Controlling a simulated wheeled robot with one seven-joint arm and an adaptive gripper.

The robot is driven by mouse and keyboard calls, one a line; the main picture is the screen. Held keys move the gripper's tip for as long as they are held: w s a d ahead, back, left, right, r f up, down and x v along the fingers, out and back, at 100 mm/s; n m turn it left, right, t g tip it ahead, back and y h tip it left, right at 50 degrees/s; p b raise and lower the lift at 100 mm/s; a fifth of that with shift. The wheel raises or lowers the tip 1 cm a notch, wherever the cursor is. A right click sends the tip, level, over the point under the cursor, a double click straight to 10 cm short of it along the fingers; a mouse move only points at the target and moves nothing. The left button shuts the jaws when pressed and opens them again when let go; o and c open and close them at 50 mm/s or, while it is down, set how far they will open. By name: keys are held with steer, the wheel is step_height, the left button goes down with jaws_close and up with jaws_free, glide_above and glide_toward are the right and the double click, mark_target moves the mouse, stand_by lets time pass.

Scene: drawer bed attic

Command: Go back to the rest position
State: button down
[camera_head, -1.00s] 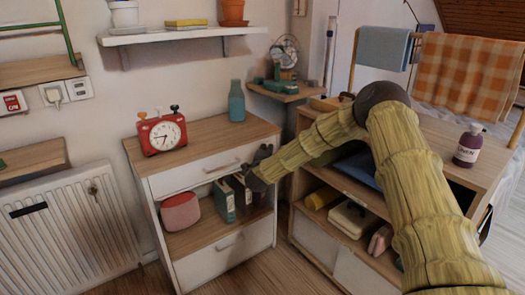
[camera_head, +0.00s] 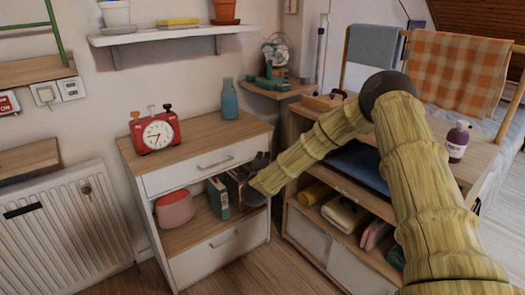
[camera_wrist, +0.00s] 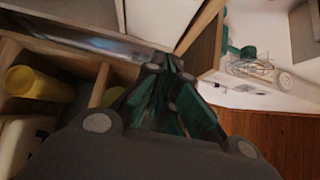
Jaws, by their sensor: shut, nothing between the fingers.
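My arm reaches from the lower right of the head view to the left. My gripper (camera_head: 257,165) is beside the right end of the white drawer unit (camera_head: 213,254), near its upper drawer and open shelf. The wrist view shows my gripper (camera_wrist: 172,75) from behind, with its dark and green fingers shut and nothing between them. My arm hides part of the cabinet behind it.
A red clock (camera_head: 155,131) and a blue bottle (camera_head: 229,99) stand on the drawer unit. A pink round object (camera_head: 175,208) and binders (camera_head: 218,198) are on its shelf. A wooden cabinet (camera_head: 310,234) stands close on the right, with a purple bottle (camera_head: 457,142) on top.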

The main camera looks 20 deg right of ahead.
steer(key=shift+v, duration=2.15)
steer(key=s+a+f+n+g+y, duration=0.1)
steer(key=s+a+f+n+y, duration=0.1)
steer(key=s+a+f+n, duration=0.3)
steer(key=s+a+f+n+g+y, duration=0.1)
steer(key=s+a+f+y, duration=0.15)
steer(key=f, duration=0.55)
steer(key=s+a+f+n+g+y, duration=0.1)
steer(key=s+a+f+n+y, duration=0.1)
steer(key=s+a+f+n, duration=0.3)
steer(key=s+a+f+n+g+y, duration=0.2)
steer(key=s+f+n+g, duration=0.15)
steer(key=s+f, duration=0.65)
steer(key=s+a+f+n+g+y, duration=0.1)
steer(key=s+a+f+n+g, duration=0.25)
steer(key=s, duration=0.95)
steer(key=s+d+f+n+g, duration=0.2)
steer(key=s+n+g, duration=0.1)
steer(key=s, duration=0.9)
steer(key=s+d+f+n+g, duration=0.1)
steer(key=s+d+n+g, duration=0.2)
steer(key=s, duration=0.8)
step_height(320, 180, up, 21)
steer(key=p, duration=2.2)
steer(key=shift+w+a+t, duration=0.2)
steer(key=shift+a+t, duration=0.05)
steer(key=shift+t, duration=0.05)
steer(key=shift+r, duration=0.15)
